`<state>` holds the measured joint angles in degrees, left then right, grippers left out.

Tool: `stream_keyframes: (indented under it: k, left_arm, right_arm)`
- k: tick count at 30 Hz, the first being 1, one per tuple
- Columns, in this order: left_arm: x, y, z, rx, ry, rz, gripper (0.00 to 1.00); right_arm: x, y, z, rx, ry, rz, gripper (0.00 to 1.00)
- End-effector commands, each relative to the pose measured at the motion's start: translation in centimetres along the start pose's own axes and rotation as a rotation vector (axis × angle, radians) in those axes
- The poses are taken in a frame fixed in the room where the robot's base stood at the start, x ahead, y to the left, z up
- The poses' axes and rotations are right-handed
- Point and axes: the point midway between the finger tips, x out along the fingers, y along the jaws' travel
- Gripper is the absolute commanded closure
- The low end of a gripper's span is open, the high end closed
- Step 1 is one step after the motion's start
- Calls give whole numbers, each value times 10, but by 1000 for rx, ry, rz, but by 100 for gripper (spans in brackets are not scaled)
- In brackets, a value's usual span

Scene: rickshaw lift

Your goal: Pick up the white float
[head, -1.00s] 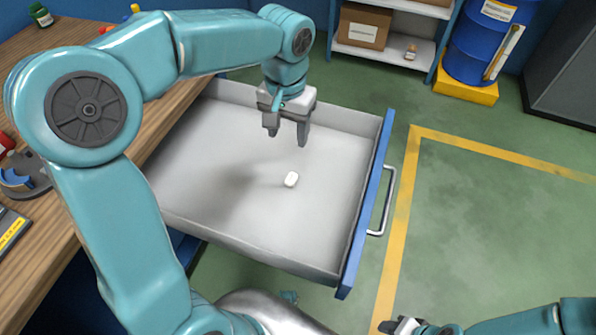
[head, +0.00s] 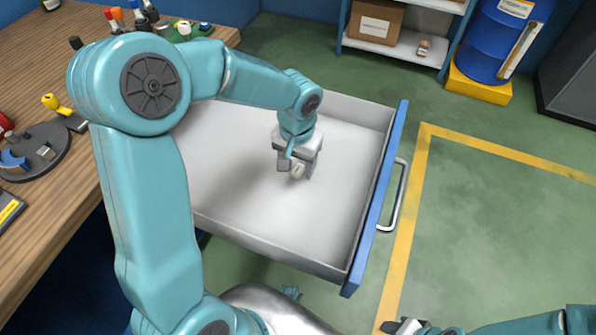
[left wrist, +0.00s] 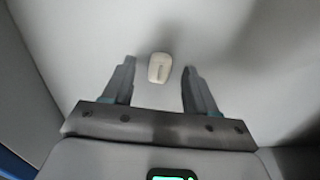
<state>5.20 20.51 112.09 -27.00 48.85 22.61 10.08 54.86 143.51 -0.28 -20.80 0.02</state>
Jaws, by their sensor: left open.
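The white float (head: 298,171) is a small rounded piece lying on the floor of the open drawer (head: 246,240). In the head view my left gripper (head: 296,169) is low over it and hides part of it. In the left wrist view the float (left wrist: 160,67) shows between the tips of my left gripper (left wrist: 156,72), with a gap on each side. The left gripper is open and holds nothing. My right gripper (head: 402,327) is at the bottom edge of the head view, partly cut off, away from the drawer.
The drawer's blue front (head: 378,195) with a metal handle (head: 396,196) faces right. A wooden workbench (head: 60,185) with tools is on the left. A shelf with a cardboard box (head: 376,22) and a blue barrel (head: 495,42) stand at the back. The green floor at right is clear.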

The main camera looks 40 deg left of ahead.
Motion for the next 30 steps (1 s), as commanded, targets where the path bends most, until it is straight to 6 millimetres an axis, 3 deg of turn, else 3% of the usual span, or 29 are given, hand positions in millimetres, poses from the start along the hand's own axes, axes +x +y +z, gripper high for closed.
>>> stream_keyframes:
  k: [3, 10, 15, 16, 30]
  left_arm:
    - [11, 0, -1, -1, -1, 0, 43]
    - [12, 0, -1, -1, 0, 1, 43]
    - [11, 0, -1, -1, 1, 1, 98]
    - [11, 0, -1, -1, 1, 1, 100]
    - [2, 0, -2, -1, 4, 0, 100]
  right_arm:
    - [3, 1, 0, 0, 0, 0, 57]
    - [2, 1, 0, 0, 0, 0, 57]
    - [2, 1, 0, 0, 0, 0, 57]
    - [2, 1, 0, 0, 0, 0, 57]
    - [0, 0, 0, 0, 0, 0, 57]
